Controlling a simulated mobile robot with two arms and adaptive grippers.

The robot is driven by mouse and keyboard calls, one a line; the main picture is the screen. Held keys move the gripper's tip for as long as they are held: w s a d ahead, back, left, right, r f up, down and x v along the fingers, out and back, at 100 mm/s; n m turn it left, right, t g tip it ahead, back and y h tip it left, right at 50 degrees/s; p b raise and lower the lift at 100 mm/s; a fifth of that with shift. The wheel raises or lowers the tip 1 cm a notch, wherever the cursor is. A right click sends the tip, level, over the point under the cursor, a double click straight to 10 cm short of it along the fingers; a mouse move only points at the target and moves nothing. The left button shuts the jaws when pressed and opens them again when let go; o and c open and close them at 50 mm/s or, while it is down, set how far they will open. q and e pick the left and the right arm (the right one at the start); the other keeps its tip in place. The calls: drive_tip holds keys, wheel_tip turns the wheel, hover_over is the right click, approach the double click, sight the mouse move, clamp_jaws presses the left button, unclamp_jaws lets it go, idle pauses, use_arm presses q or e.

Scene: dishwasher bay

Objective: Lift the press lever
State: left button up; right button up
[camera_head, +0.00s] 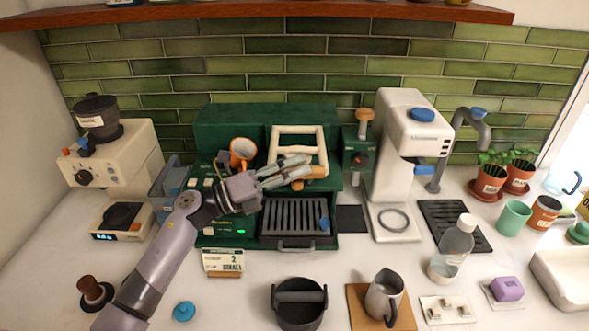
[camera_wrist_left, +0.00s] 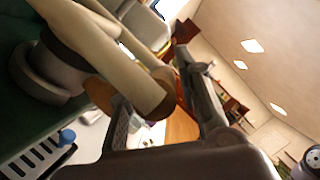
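The cream press lever (camera_head: 297,129) is a squared frame on the front of the green machine (camera_head: 235,122). A wooden grip (camera_head: 313,172) shows at its lower right. My left gripper (camera_head: 306,165) reaches in from the left, its fingers apart at the lever's lower part beside the grip. In the left wrist view the cream bar (camera_wrist_left: 125,72) and its rounded end lie between the two open fingers (camera_wrist_left: 155,80). I cannot tell whether either finger touches it. My right gripper is in neither view.
An orange cup (camera_head: 242,150) sits on the machine left of the lever. A slatted drip tray (camera_head: 296,217) lies below my gripper. A white coffee machine (camera_head: 402,140) stands at the right. A dark knock box (camera_head: 299,303) and a metal pitcher (camera_head: 384,297) stand in front.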

use_arm(q)
clamp_jaws()
idle(0.6)
